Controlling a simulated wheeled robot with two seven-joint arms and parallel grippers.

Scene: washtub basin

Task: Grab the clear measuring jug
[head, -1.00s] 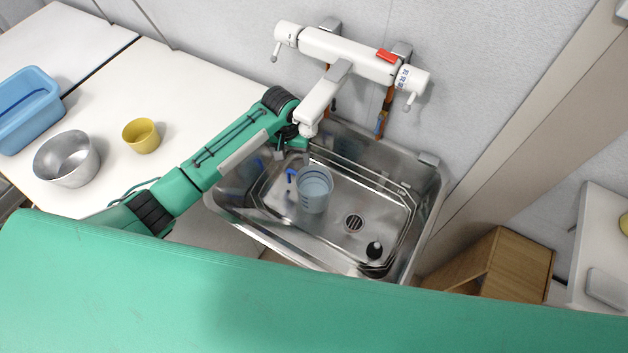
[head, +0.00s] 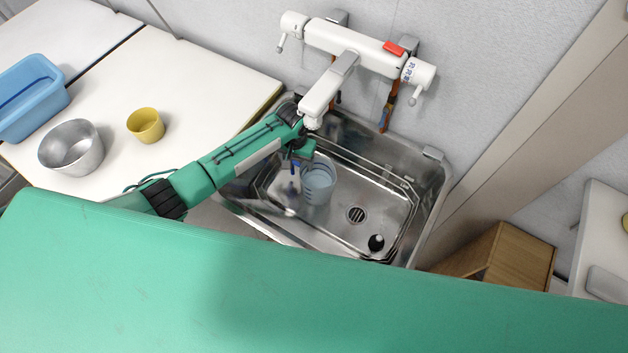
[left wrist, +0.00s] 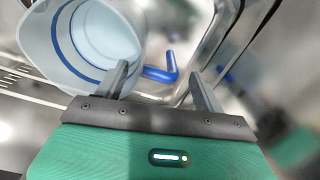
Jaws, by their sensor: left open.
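The clear measuring jug (head: 318,184) stands in the metal basin, below the tap spout. It looks pale blue and has a blue handle on its left side in the head view. In the left wrist view the jug (left wrist: 95,40) fills the upper left, and its blue handle (left wrist: 162,72) shows between the two fingers. My left gripper (left wrist: 160,85) is open, with one finger on each side of the handle in that view. I cannot tell whether a finger touches it. In the head view my left gripper (head: 293,170) is by the handle, partly hidden by its own arm. My right gripper is not in view.
The steel basin (head: 425,195) has a drain and a black stopper (head: 376,242). A white tap (head: 355,50) overhangs it. A yellow cup (head: 146,125), a metal bowl (head: 72,148) and a blue tub (head: 30,97) are on the white counter at left.

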